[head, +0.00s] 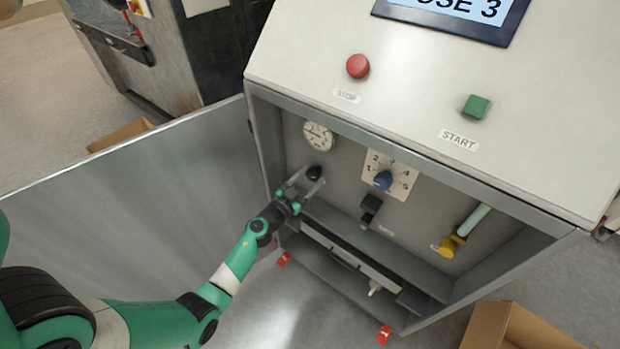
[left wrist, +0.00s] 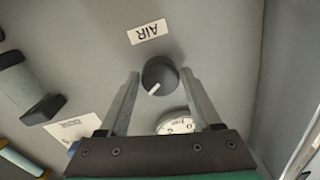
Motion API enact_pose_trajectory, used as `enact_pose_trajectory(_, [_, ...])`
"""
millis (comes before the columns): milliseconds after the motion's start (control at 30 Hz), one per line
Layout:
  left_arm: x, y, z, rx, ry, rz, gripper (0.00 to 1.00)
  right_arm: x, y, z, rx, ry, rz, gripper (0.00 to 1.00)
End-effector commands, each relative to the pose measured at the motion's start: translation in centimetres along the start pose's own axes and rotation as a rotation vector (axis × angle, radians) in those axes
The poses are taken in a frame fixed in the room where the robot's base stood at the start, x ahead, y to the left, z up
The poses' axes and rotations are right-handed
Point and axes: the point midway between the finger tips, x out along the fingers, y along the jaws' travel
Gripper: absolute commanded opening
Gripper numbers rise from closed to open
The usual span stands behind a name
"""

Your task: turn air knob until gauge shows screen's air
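The black air knob (head: 314,172) is on the back panel inside the open cabinet, just below the round white gauge (head: 317,137). In the left wrist view the knob (left wrist: 160,75) has a white pointer mark and sits near the AIR label (left wrist: 148,31). My left gripper (head: 312,177) is open, its two fingers on either side of the knob, with narrow gaps seen in the left wrist view. The gauge (left wrist: 177,125) is partly hidden there by the gripper; its reading is too small to tell. The screen (head: 455,12) is cut off and shows only "OSE 3". My right gripper is not in view.
The red STOP button (head: 357,66) and green START button (head: 476,106) are above. The open door (head: 130,190) stands left.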

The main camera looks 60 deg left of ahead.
Motion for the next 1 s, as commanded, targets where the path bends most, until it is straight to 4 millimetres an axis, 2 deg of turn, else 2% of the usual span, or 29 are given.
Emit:
enact_pose_trajectory(33, [-0.01,0.00,0.01,0.000,0.000,0.000,0.54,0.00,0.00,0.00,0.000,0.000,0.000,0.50])
enact_pose_trajectory(333, [-0.03,-0.01,0.02,0.000,0.000,0.000,0.01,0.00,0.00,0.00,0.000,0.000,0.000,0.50])
enact_pose_trajectory(667, [-0.03,-0.01,0.02,0.040,0.001,-0.001,0.01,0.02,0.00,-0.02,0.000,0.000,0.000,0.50])
enact_pose_trajectory(1000, [-0.03,-0.02,0.07,0.252,0.006,-0.003,0.01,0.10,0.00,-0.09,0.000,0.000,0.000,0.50])
